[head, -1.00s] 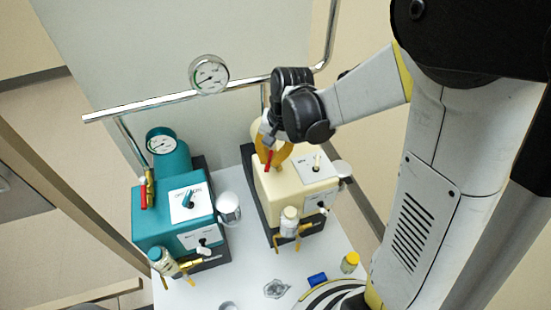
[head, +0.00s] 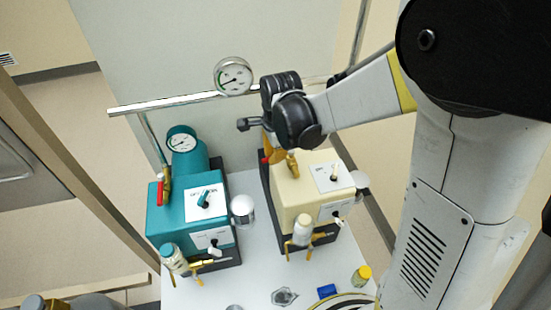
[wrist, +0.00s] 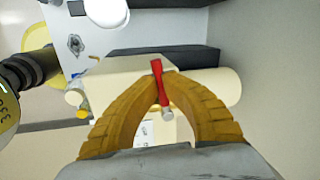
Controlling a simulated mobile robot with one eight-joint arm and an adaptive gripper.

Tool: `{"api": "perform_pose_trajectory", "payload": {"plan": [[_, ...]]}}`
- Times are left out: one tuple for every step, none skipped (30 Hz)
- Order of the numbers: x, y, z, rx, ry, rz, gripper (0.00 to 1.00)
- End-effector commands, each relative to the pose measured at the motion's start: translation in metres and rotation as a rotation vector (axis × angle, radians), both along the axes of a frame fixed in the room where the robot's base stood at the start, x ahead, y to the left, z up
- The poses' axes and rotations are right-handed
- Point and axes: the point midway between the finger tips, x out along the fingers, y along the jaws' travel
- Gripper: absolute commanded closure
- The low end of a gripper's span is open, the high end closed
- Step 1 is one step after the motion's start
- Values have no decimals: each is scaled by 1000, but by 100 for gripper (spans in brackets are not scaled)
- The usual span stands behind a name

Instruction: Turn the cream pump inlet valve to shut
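The cream pump (head: 298,192) stands at the right on the white bench; its cream body also shows in the wrist view (wrist: 115,88). Its inlet valve has a brass body (head: 292,164) and a red lever (head: 276,156). The lever slants away from the brass body. My gripper (head: 267,148) is at this lever, behind the pump's top. In the wrist view its yellow fingers (wrist: 160,78) arch together with the red lever (wrist: 161,86) between their tips, and they look closed on it. The lever's far end is partly hidden in the head view.
A teal pump (head: 180,215) with its own red-lever valve (head: 160,191) stands to the left. A metal rail (head: 180,101) with a round gauge (head: 233,76) runs behind both. Small bottles and a blue block (head: 327,291) lie at the bench front.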

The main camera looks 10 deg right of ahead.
Motion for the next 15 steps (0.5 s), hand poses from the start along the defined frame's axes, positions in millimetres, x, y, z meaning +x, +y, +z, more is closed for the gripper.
{"api": "perform_pose_trajectory", "payload": {"plan": [[1,0,-1,-1,2,-27,100],[2,0,-1,-1,2,-44,100],[3,1,-1,-1,2,-63,100],[4,1,-1,-1,2,-79,100],[5,1,-1,0,2,-91,100],[6,1,-1,0,2,-107,100],[7,1,-1,0,2,-117,100],[7,1,-1,0,2,-126,100],[8,1,-1,0,2,-138,100],[8,1,-1,0,2,-144,100],[9,1,-1,-1,2,-150,100],[9,1,-1,0,2,-157,100],[9,1,-1,-1,2,-161,100],[9,1,-1,-1,2,-164,100],[9,1,-1,0,2,-167,100]]}}
